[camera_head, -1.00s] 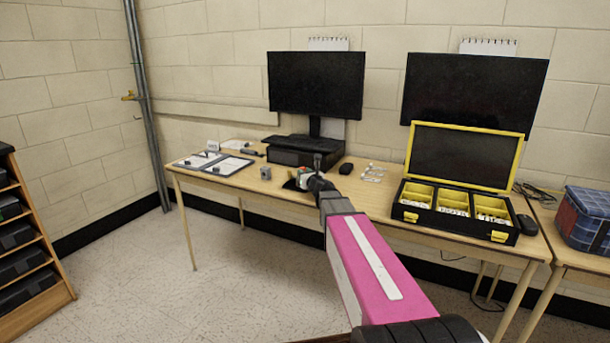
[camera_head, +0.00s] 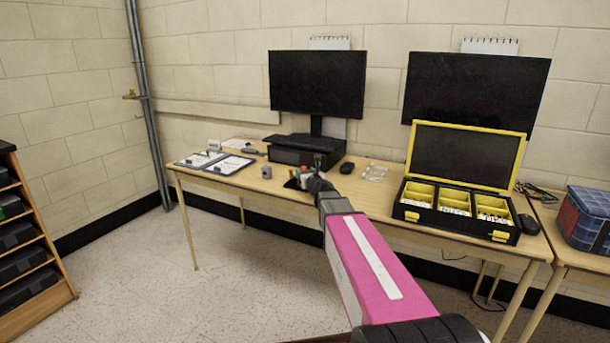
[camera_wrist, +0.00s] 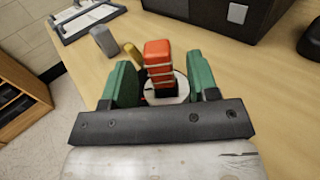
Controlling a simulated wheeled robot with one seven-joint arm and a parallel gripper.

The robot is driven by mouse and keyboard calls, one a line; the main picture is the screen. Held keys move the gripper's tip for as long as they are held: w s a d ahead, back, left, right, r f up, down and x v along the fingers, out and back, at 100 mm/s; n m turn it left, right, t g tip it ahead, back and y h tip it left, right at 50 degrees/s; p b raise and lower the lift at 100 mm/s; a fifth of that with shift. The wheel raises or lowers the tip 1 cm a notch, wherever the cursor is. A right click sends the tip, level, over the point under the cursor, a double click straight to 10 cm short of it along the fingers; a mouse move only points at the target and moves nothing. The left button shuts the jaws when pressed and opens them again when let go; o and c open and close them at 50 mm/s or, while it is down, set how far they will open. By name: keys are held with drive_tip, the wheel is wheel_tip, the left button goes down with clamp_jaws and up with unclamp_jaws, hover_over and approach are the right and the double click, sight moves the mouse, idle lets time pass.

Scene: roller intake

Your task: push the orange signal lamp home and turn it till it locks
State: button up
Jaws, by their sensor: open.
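The orange-red signal lamp (camera_wrist: 158,58), a block-shaped piece with pale bands, stands between my jaws in the wrist view. Below it is a pale round part (camera_wrist: 168,94) with a dark middle; I cannot tell how deep the lamp sits in it. My gripper (camera_wrist: 160,82) is open, with one green finger on each side of the lamp and gaps showing.
A grey block (camera_head: 266,172) and a small yellowish piece (camera_wrist: 132,53) are left of the lamp. Clipboards (camera_head: 215,162) lie farther left on the table (camera_head: 345,190). A black box (camera_head: 291,155) and monitor stand behind. A yellow-trimmed case (camera_head: 458,232) is at right.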

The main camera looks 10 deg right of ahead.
drive_tip(key=v, duration=1)
drive_tip(key=shift+s, duration=0.1)
drive_tip(key=shift+s+a+f, duration=0.1)
drive_tip(key=shift+s, duration=0.15)
drive_tip(key=s+a+f+n+g+y, duration=0.2)
drive_tip(key=s+a+f+n+g, duration=0.3)
drive_tip(key=n, duration=0.5)
drive_tip(key=s+a+f+n+g+y, duration=0.2)
drive_tip(key=s+a+f+n+g, duration=0.25)
drive_tip(key=f+n, duration=0.4)
drive_tip(key=s+d+f+n+g+h, duration=0.3)
drive_tip(key=s+f+n+g+h, duration=0.1)
drive_tip(key=s+n, duration=0.3)
drive_tip(key=s+d+f+n+g+h, duration=0.3)
drive_tip(key=s+d+f+n+g, duration=0.1)
drive_tip(key=s+f+n, duration=0.2)
drive_tip(key=shift+s+f+n+h, duration=0.2)
drive_tip(key=shift+s+n+h, duration=0.2)
drive_tip(key=shift+s+n, duration=0.45)
